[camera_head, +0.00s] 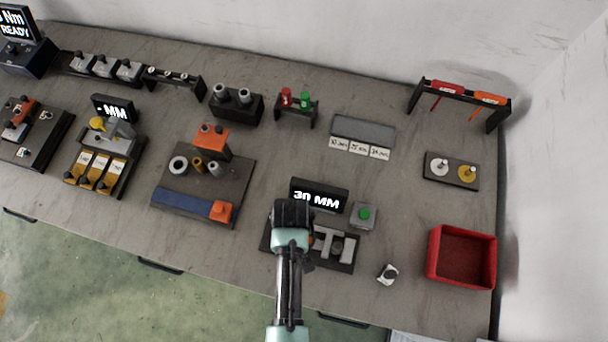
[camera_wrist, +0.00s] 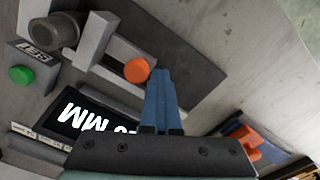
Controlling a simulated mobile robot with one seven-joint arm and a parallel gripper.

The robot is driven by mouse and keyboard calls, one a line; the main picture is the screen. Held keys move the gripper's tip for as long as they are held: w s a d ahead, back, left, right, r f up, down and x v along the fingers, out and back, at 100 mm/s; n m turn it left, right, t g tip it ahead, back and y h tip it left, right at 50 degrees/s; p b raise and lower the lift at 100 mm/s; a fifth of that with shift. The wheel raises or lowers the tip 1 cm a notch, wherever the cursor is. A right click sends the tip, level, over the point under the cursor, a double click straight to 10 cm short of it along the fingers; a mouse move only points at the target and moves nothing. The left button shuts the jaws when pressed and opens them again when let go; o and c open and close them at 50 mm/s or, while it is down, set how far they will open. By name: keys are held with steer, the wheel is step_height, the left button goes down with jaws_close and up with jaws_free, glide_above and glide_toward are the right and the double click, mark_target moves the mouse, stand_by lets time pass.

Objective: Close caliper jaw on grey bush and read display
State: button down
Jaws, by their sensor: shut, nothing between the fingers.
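The caliper fixture (camera_head: 345,266) has a dark base and light grey jaws. An orange knob (camera_wrist: 137,71) is beside the light sliding jaw (camera_wrist: 92,40). My gripper (camera_wrist: 161,80) is shut and empty, its blue fingertips close beside the knob; contact is unclear. In the head view my gripper (camera_head: 293,213) covers the fixture's left part.
A green button (camera_head: 364,214) on a grey box is right of the display. A small white-and-black item (camera_head: 387,274) and a red bin (camera_head: 433,258) are farther right. A rack with orange block (camera_head: 211,138) stands left. Labelled cards (camera_head: 359,148) lie behind. Bare table lies between them.

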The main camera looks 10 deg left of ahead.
steer(key=shift+a, duration=0.25)
steer(key=shift+r+p, duration=0.4)
steer(key=shift+p, duration=0.1)
step_height(320, 180, up, 7)
steer(key=p, duration=0.7)
steer(key=shift+a, duration=0.15)
steer(key=shift+r, duration=0.1)
